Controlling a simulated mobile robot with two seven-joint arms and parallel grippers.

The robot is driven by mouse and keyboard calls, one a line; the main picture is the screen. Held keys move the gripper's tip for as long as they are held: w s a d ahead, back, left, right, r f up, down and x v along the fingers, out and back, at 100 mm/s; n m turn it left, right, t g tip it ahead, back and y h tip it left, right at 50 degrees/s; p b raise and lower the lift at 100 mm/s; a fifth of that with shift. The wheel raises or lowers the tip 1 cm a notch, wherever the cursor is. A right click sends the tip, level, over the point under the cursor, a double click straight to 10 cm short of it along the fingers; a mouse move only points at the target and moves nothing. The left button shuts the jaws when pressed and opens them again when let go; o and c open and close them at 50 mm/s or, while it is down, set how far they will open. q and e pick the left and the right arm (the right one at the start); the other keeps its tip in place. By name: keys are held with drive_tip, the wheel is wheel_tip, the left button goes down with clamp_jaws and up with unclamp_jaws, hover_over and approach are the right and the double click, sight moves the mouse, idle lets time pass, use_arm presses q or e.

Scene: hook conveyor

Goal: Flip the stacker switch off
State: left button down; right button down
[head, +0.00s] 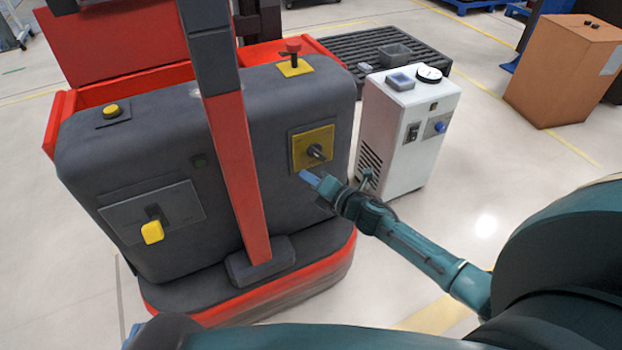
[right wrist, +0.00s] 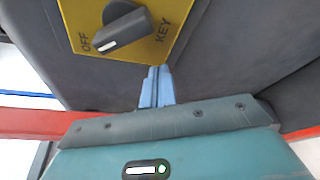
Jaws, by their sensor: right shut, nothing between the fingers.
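The stacker switch is a dark rotary knob (head: 317,152) on a yellow plate (head: 298,160) on the stacker's grey body (head: 270,120). In the right wrist view the knob (right wrist: 123,30) is large, and its plate (right wrist: 152,50) reads OFF at left and KEY at right. The knob's white-marked end points to the lower left, beside OFF. My right gripper (head: 309,177) is shut and empty, just below the plate. Its blue fingertips (right wrist: 157,72) are together near the plate's lower edge, apart from the knob. A blue bit at the head view's bottom left may be my left gripper; its jaws are unclear.
The stacker's red and grey mast (head: 240,170) stands left of the switch. A yellow lever (head: 152,232) is on the left panel, and a red button (head: 293,45) is on top. A white cabinet (head: 395,135) stands close at right.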

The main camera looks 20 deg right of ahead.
use_arm(q)
drive_tip(key=shift+a+r+p, duration=0.15)
drive_tip(key=shift+r+p, duration=0.05)
drive_tip(key=shift+p, duration=0.6)
use_arm(e)
drive_tip(key=v, duration=1)
drive_tip(key=shift+a, duration=0.3)
use_arm(q)
drive_tip(key=shift+w+r, duration=0.15)
use_arm(e)
drive_tip(key=shift+r, duration=0.1)
